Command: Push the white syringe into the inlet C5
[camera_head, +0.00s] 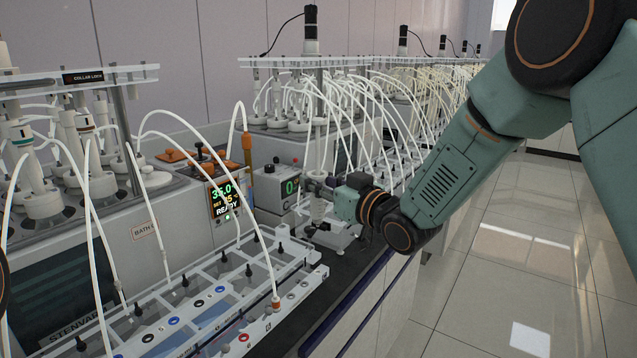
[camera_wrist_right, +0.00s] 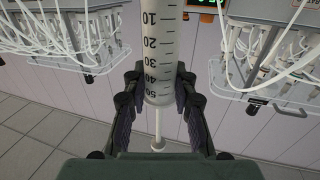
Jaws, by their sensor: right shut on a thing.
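The white syringe (camera_wrist_right: 158,50) is a clear-white barrel with black marks from 10 to 50. It runs upright through the right wrist view, and its thin plunger rod ends in a round cap near the bottom. My right gripper (camera_wrist_right: 157,92) is shut on the barrel near the 40 and 50 marks, with one finger on each side. In the head view my right gripper (camera_head: 326,188) is small and far off, above the dark bench. The syringe tip is out of the wrist view. I cannot read which inlet is C5. My left gripper is not in view.
A white rack (camera_head: 215,300) with coloured ports and tubes stands at the front left. A bath unit with a lit READY display (camera_head: 225,200) stands behind it. Tubed reactors (camera_head: 310,100) line the wall. A small white balance-like device (camera_head: 335,237) sits below my right gripper.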

